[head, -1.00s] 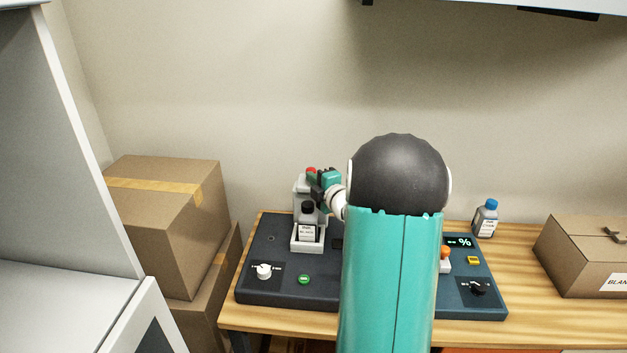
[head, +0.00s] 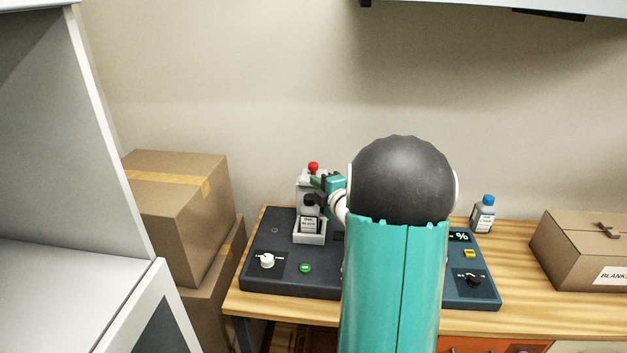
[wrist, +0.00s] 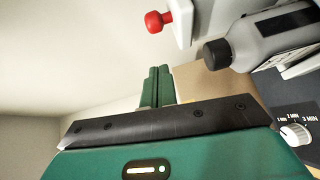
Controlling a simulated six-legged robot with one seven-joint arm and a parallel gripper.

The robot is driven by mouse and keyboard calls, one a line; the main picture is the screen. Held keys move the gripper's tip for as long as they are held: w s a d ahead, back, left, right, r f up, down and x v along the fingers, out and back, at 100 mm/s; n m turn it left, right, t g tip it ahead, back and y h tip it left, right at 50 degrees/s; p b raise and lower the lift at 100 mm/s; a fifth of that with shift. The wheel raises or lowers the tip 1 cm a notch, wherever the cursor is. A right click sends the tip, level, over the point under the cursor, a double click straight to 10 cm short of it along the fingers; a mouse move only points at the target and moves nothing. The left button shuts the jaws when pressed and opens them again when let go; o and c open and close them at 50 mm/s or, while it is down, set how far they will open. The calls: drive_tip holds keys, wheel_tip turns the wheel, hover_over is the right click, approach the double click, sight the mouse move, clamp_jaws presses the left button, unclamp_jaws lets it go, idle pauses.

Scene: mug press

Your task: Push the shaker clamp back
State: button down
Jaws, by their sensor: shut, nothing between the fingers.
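The shaker clamp is a light grey upright with a red knob (head: 313,166) on a short stem at its top. A grey bottle with a black cap (head: 310,200) stands upright in the grey holder (head: 309,239) in front of it. My gripper (head: 318,183) is beside the upright on its right, just below the knob, and hides part of it. In the wrist view my gripper's green fingers (wrist: 157,72) are shut and empty. There the red knob (wrist: 154,21) lies beyond the fingertips, apart from them, and the bottle (wrist: 265,40) is to the right.
The dark shaker base (head: 290,280) carries a white dial (head: 267,260) and a green button (head: 305,268). A blue-capped bottle (head: 483,215) and a cardboard box (head: 585,250) stand right on the wooden table. Cardboard boxes (head: 178,215) are stacked left. My arm hides the middle.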

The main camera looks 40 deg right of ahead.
drive_tip(key=v, duration=0.7)
idle(0.3)
drive_tip(key=shift+r, duration=0.1)
